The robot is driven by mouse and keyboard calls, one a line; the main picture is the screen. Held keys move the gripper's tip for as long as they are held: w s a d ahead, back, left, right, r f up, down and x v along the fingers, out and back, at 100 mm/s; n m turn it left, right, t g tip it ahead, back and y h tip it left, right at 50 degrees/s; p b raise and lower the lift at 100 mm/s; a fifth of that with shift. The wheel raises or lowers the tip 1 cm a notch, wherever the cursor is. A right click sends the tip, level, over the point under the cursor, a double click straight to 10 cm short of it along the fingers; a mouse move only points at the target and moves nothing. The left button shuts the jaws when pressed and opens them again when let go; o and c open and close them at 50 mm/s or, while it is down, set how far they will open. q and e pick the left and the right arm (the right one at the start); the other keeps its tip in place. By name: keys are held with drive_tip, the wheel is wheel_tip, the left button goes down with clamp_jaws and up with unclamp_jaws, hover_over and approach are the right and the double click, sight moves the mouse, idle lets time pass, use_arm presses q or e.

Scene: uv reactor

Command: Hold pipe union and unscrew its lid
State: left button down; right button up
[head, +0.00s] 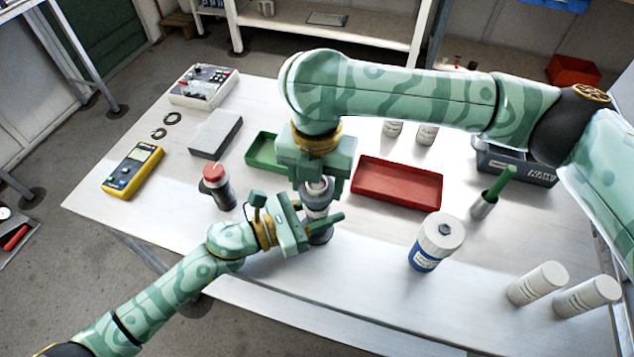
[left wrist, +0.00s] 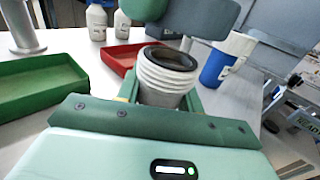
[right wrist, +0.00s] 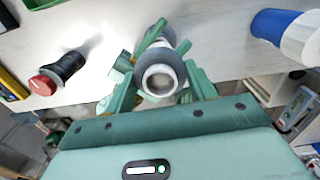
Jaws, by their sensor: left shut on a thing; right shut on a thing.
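The grey pipe union (head: 318,212) stands upright near the table's front edge. My left gripper (head: 312,218) is shut around its body from the left. In the left wrist view the union's pale threaded top (left wrist: 165,72) is bare, with a dark ring at its mouth. My right gripper (head: 318,183) points down over the union and is shut on the lid, a pale ring-shaped piece (right wrist: 160,80) between its fingers in the right wrist view. The right fingers also show above the threads in the left wrist view. The gap between lid and union is partly hidden by the fingers.
A green tray (head: 262,152) and a red tray (head: 398,201) lie behind the union. A red-topped button (head: 217,186) stands left, a blue-and-white jar (head: 424,262) right. White bottles (head: 540,282) stand far right, a yellow multimeter (head: 133,171) far left. The front table strip is clear.

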drive_tip(key=shift+r, duration=1.55)
use_arm(q)
drive_tip(key=c, duration=0.8)
unclamp_jaws()
drive_tip(key=shift+c, duration=0.2)
